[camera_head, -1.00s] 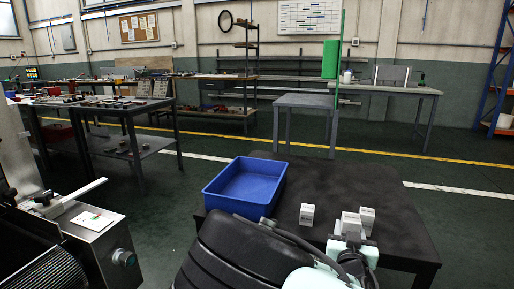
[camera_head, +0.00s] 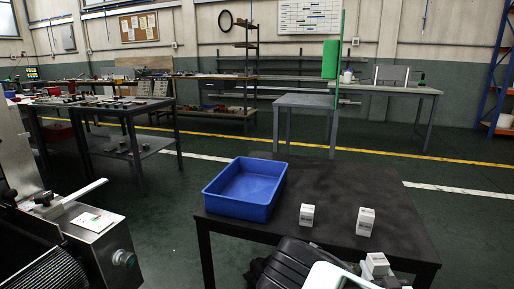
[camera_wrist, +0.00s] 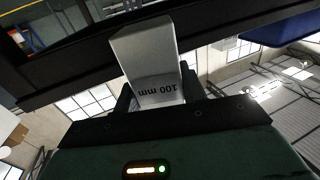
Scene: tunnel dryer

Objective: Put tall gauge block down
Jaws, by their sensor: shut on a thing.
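My gripper (camera_head: 374,271) is shut on a white block (camera_head: 377,261), at the front right edge of the dark table (camera_head: 335,190) in the head view. In the wrist view my gripper (camera_wrist: 157,94) has a finger on each side of this block (camera_wrist: 148,50), which is marked "100 mm", upside down in the picture. Two other white blocks stand upright on the table: one in the middle (camera_head: 307,215) and one to its right (camera_head: 365,222). The held block is apart from both. Whether its base touches anything is hidden.
A blue bin (camera_head: 224,207), seemingly empty, sits at the table's left; it also shows in the wrist view (camera_wrist: 285,25). The back and right of the tabletop are clear. A metal machine (camera_head: 105,240) stands at the left.

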